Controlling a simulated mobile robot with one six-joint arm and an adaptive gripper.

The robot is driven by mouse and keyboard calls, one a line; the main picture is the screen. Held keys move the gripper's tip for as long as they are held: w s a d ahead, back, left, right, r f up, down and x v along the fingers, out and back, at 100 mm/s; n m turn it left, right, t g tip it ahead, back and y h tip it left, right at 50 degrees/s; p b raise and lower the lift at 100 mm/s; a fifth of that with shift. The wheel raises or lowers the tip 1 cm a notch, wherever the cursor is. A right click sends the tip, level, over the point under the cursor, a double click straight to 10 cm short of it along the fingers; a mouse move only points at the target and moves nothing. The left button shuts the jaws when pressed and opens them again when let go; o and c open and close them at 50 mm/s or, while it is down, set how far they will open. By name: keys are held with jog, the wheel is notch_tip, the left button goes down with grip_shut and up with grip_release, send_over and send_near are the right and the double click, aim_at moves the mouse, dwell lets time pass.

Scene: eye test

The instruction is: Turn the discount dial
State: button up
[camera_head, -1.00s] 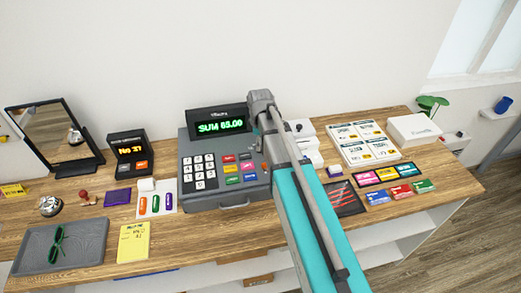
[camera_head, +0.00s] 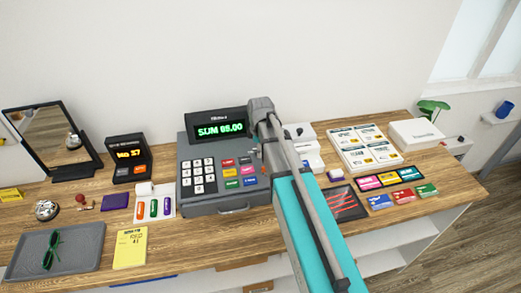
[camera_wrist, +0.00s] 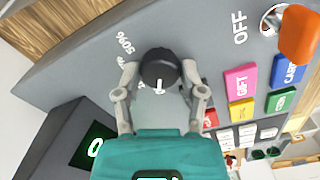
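The discount dial (camera_wrist: 158,66) is a round black knob with a white pointer mark on the grey side of the cash register (camera_head: 232,208). In the wrist view the mark points down, towards my gripper's palm. White percent labels, one reading 50%, are printed to its upper left. My gripper (camera_wrist: 160,72) has one fingertip on each side of the dial, and both tips look to be against its edge. In the head view the dial and my fingers are hidden behind my arm.
In the wrist view, an orange-topped switch (camera_wrist: 300,32) marked OFF and the coloured register keys (camera_wrist: 241,80) lie to the right. In the head view, a card reader (camera_head: 128,158) stands left of the register and a price board (camera_head: 362,147) to its right.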

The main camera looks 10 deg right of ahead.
jog(key=shift+d, duration=0.1)
grip_shut()
jog(key=shift+m, duration=0.4)
jog(key=m, duration=0.9)
jog(key=shift+m, duration=0.4)
jog(key=m, duration=1.3)
